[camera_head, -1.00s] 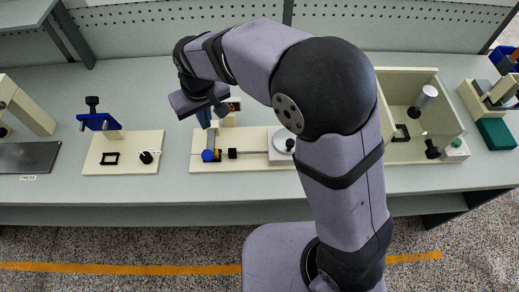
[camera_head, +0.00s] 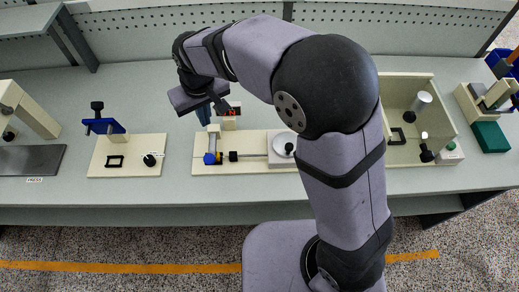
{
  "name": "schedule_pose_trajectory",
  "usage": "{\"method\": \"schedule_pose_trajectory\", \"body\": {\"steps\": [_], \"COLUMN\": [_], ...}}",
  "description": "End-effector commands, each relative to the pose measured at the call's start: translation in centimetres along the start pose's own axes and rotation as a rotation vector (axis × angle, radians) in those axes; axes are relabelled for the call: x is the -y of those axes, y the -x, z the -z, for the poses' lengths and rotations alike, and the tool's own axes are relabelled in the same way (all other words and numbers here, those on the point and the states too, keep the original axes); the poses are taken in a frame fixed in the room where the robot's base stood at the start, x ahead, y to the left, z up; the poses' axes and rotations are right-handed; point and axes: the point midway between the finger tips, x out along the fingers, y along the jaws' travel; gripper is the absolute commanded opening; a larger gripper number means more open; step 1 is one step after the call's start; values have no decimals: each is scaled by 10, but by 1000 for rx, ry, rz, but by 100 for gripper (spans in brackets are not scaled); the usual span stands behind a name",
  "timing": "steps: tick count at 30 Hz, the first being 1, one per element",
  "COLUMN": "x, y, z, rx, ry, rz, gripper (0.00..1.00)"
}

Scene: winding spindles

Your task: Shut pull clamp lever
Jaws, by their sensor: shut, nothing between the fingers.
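The middle fixture is a cream base plate (camera_head: 240,167) with a rail along it, a blue knob-like part (camera_head: 209,158) at its left end and a small black block (camera_head: 233,156) beside it. A blue-grey upright piece (camera_head: 204,114) shows at its back left, just under my gripper; I cannot tell for sure if it is the clamp lever. My gripper (camera_head: 219,104) hangs over the fixture's back left, shut and empty. Its fingertips are small and dark here. I cannot tell if they touch the fixture.
A small stand with a red display (camera_head: 230,112) is close to my gripper on the right. A white round part (camera_head: 283,146) sits at the plate's right end, beside my arm. A board with a blue clamp (camera_head: 104,125) stands left, an open cream box (camera_head: 437,103) right.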

Motion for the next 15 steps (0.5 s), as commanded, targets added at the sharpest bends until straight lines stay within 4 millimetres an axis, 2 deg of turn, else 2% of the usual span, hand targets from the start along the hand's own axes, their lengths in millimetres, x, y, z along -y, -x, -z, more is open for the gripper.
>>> {"method": "schedule_pose_trajectory", "body": {"steps": [3,15], "x": [0,0], "y": [15,44], "z": [3,9], "rx": [-1,0], "ry": [0,0], "rz": [0,0], "gripper": [0,0]}}
